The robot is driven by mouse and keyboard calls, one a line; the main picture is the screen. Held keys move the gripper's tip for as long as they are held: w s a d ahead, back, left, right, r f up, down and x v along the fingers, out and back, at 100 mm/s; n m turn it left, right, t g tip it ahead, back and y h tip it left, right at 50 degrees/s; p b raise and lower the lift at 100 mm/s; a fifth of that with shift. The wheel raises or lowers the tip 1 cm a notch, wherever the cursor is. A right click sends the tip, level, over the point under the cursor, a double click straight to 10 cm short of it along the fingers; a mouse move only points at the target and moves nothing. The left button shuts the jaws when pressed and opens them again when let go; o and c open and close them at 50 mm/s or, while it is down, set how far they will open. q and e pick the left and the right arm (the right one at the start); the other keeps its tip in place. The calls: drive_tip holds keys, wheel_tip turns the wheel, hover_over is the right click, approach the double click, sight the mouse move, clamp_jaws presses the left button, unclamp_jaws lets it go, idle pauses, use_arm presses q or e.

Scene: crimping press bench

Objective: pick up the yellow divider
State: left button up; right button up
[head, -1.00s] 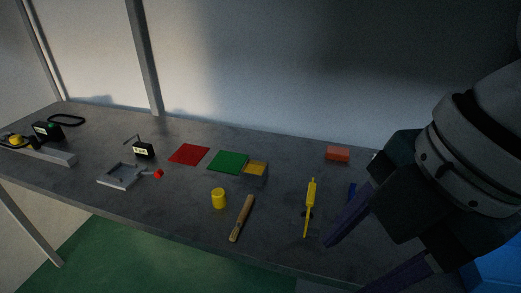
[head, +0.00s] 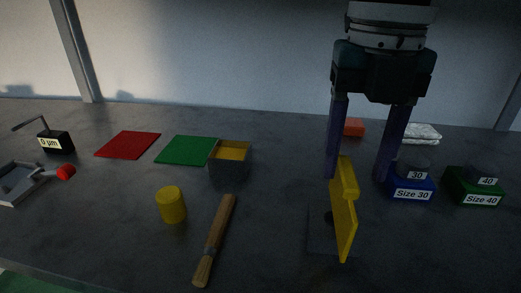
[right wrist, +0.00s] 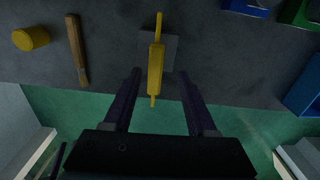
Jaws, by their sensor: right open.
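The yellow divider (head: 344,215) is a thin upright yellow plate with a thicker bar along its top. It stands on a small dark grey base (head: 322,238) near the front of the bench. My right gripper (head: 357,179) points down at the divider's top end, open and empty. In the right wrist view the divider (right wrist: 155,68) lies between the two open fingers (right wrist: 160,73), with a gap on each side. Whether the fingertips reach down to its height, I cannot tell. My left gripper is not in view.
The blue Size 30 box (head: 411,190) and green Size 40 box (head: 474,188) stand close on the right.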

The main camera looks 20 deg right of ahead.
sight(343, 193)
drive_tip(key=f, duration=0.5)
drive_tip(key=shift+w+a+f, duration=0.2)
drive_tip(key=shift+w+f, duration=0.05)
drive_tip(key=shift+f, duration=0.1)
clamp_jaws()
idle(0.3)
